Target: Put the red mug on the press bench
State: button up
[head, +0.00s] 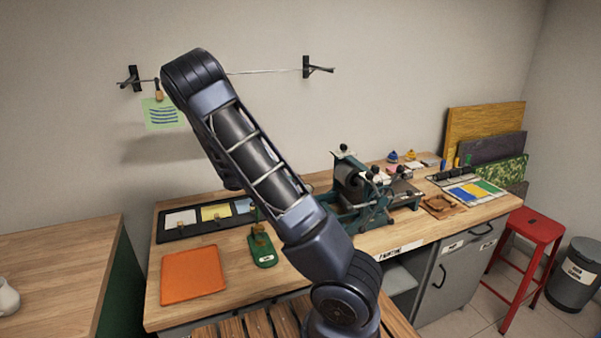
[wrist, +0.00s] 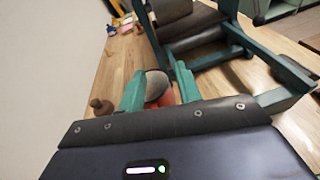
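The red mug (wrist: 165,99) shows in the wrist view between the two teal fingers of my gripper (wrist: 160,84). Its round grey opening faces the camera, and a finger appears to touch it on each side. Most of its body is hidden by my gripper. The press bench (head: 225,299) is the long wooden-topped bench in the head view, with a dark green press (head: 360,192) on it. In the wrist view the wooden top (wrist: 122,62) lies beyond my fingers, close to the press. My arm hides my gripper and the mug in the head view.
An orange sheet (head: 193,276), a black tray of cards (head: 167,237) and a green block tool (head: 262,248) occupy the bench's left part. Coloured prints (head: 472,191) lie at the right. A red stool (head: 530,232) and a bin (head: 577,274) stand beyond.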

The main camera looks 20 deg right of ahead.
jog(key=s+a+r+m+t+y, duration=0.2)
jog(key=s+r+m+y, duration=0.3)
jog(key=s, duration=0.5)
jog(key=s+a+r+m+t+y, duration=0.2)
jog(key=s+r+m+y, duration=0.3)
jog(key=s+r, duration=0.4)
jog(key=s+a+r+m+t+y, duration=0.2)
jog(key=s+r+m+y, duration=0.3)
jog(key=s, duration=0.7)
jog(key=shift+s+r+y, duration=0.3)
jog(key=shift+r, duration=0.8)
